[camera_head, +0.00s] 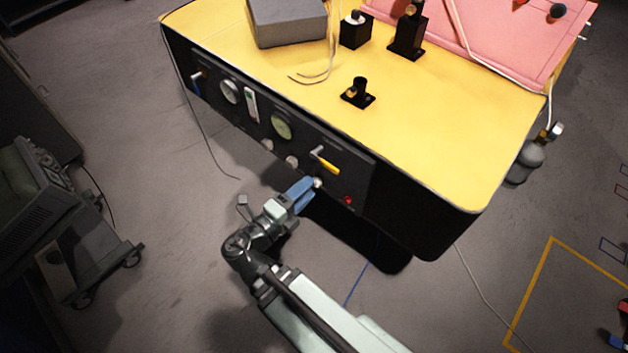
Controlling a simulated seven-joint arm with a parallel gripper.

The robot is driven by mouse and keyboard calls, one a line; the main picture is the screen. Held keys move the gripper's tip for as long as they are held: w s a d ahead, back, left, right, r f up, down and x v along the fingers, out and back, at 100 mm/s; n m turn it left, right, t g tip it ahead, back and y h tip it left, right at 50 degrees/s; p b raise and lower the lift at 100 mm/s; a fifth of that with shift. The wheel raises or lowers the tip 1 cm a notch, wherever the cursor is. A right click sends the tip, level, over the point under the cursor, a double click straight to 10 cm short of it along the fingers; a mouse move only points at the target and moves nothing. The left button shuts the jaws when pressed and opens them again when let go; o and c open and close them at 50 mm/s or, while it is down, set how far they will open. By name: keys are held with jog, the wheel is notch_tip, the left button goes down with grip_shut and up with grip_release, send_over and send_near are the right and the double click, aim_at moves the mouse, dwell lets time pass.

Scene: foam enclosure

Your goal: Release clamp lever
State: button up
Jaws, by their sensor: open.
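A lever with a yellow handle (327,164) and a pale metal end sticks out from the dark front panel (345,175) of the yellow-topped bench. A smaller lever with a blue handle (196,84) is at the panel's far left end. I cannot tell which of them is the clamp lever. My gripper (311,186), with blue fingers, is open just in front of the panel, below and left of the yellow handle and apart from it. A small pale knob (318,183) shows at the fingertips; whether they touch it is unclear.
The panel also carries gauges (281,125), pale knobs (291,161) and a red button (348,201). Black fixtures (358,93) and a grey box (288,22) stand on the yellow top (440,120). A wheeled cart (80,260) is at left. Floor between is mostly clear.

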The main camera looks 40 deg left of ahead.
jog(key=shift+s, duration=2.7)
